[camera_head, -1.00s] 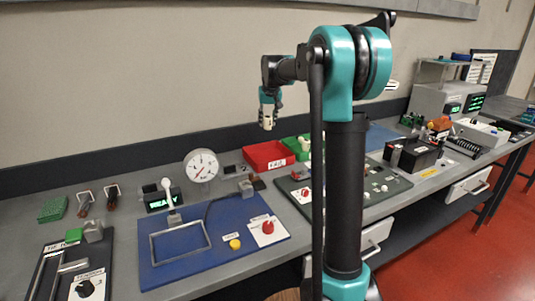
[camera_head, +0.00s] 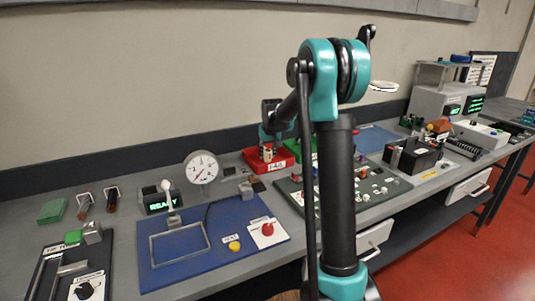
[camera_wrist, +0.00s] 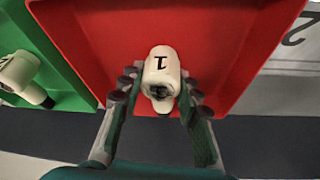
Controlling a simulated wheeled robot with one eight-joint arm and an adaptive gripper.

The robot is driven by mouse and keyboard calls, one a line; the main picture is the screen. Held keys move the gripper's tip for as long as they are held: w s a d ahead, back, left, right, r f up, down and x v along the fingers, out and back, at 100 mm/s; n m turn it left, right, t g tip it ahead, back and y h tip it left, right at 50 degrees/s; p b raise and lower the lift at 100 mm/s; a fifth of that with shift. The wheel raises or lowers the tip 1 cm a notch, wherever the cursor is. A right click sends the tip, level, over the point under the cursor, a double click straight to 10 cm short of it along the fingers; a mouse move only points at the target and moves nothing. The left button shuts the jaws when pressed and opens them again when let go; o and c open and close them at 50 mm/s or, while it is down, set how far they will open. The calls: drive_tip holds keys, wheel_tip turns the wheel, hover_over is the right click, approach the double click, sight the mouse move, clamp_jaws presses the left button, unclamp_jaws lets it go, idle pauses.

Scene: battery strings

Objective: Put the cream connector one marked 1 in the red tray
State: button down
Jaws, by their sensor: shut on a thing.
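The cream connector marked 1 (camera_wrist: 161,75) is between the fingers of my gripper (camera_wrist: 160,95), which is shut on it. In the wrist view its black "1" is readable and its dark end points toward the bottom of the picture. The red tray (camera_wrist: 230,25) lies behind the connector in that view. In the head view my gripper (camera_head: 267,152) is at the red tray (camera_head: 250,156), low over or inside it. I cannot tell whether the connector touches the tray floor.
A green tray (camera_wrist: 55,88) with another cream connector (camera_wrist: 20,72) adjoins the red tray. A round gauge (camera_head: 201,167) stands to the left. A blue mat (camera_head: 185,255) with a metal frame lies in front. The wall is close behind.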

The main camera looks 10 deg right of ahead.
drive_tip(key=c, duration=1.1)
unclamp_jaws()
drive_tip(key=shift+f, duration=0.1)
drive_tip(key=v, duration=1.2)
